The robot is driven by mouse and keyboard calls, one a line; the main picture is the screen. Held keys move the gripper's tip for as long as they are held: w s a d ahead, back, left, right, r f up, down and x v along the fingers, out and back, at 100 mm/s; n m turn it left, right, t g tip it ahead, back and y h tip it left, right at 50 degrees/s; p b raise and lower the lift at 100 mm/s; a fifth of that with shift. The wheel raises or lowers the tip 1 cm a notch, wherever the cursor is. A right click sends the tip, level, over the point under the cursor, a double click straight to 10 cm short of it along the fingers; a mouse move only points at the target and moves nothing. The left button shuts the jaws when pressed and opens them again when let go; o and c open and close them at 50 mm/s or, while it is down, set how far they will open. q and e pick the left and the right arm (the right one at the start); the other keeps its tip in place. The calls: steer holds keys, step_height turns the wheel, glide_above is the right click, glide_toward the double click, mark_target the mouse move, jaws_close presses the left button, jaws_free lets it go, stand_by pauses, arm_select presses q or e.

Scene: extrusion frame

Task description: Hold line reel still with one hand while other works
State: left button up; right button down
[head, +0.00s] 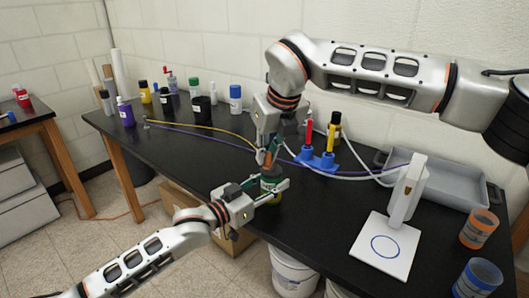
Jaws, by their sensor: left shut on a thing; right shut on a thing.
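The line reel (268,197) is a small dark greenish cylinder with a pale yellowish lower part. It stands near the front edge of the black table, partly hidden by both grippers. My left gripper (274,187) comes in low from the left and is shut around the reel's side. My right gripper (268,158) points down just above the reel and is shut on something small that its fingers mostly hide. A yellow line (215,129) crosses the table and ends at the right gripper's fingers. I cannot tell whether the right fingers touch the reel.
A purple line (195,133) runs behind the grippers toward a white stand (408,190) on a base plate (385,247). Orange (478,228) and blue (478,278) cups stand right.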

steer(key=shift+d+n+g+y, duration=0.25)
steer(key=shift+d+n+y, duration=0.1)
steer(key=shift+n, duration=0.7)
steer(key=shift+d+n+g+y, duration=0.25)
steer(key=shift+d+n, duration=0.1)
steer(key=shift+n, duration=0.7)
steer(key=shift+s, duration=0.1)
steer(key=c, duration=2)
jaws_free()
steer(key=shift+r, duration=0.1)
steer(key=v, duration=1.2)
steer(key=shift+d, duration=0.1)
